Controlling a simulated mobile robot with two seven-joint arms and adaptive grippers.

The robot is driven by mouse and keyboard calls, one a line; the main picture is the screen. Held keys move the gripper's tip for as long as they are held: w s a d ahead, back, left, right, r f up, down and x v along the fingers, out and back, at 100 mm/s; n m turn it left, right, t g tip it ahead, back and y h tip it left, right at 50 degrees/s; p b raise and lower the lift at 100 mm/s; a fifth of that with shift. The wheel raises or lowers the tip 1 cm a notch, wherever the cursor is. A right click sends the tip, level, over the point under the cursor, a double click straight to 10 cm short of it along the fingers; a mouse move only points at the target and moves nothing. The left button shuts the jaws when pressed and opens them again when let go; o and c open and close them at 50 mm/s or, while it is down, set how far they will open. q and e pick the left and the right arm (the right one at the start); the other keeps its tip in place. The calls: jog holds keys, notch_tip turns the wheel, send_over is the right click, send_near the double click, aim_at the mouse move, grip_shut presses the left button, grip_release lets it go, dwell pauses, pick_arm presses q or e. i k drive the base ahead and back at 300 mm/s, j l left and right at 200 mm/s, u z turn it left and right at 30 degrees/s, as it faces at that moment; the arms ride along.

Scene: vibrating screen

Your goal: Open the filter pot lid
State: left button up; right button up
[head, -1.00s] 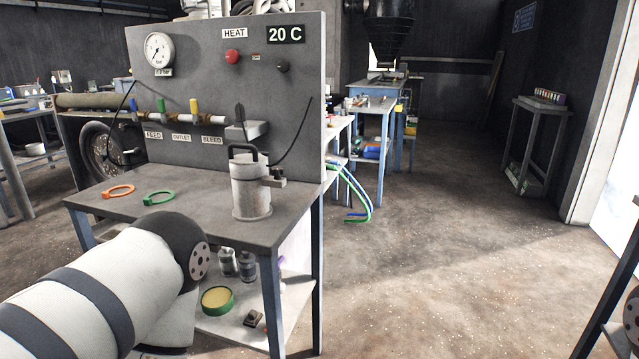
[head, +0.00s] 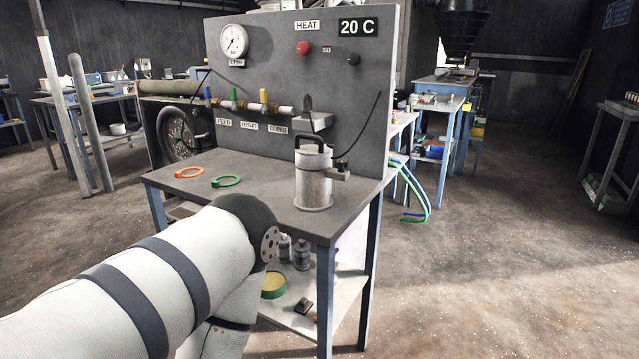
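The filter pot (head: 314,181) is a pale metal cylinder standing upright near the right front corner of the grey bench top. A small clamp or latch-like block (head: 340,173) sticks out at the pot's right side. My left arm reaches in from the lower left, in front of the bench and apart from the pot. Its gripper is hidden. My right arm and gripper are not in view.
A lower shelf holds canisters and a yellow-green dish (head: 273,285).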

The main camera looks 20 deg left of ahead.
aim_at(309, 157)
jog(key=i+j, duration=0.1)
jog(key=j, duration=0.3)
jog(key=i+j, duration=0.1)
jog(key=j, duration=0.35)
jog(key=i+j+z, duration=0.1)
jog(key=j, duration=0.75)
jog(key=i+z, duration=0.05)
jog(key=i, duration=0.05)
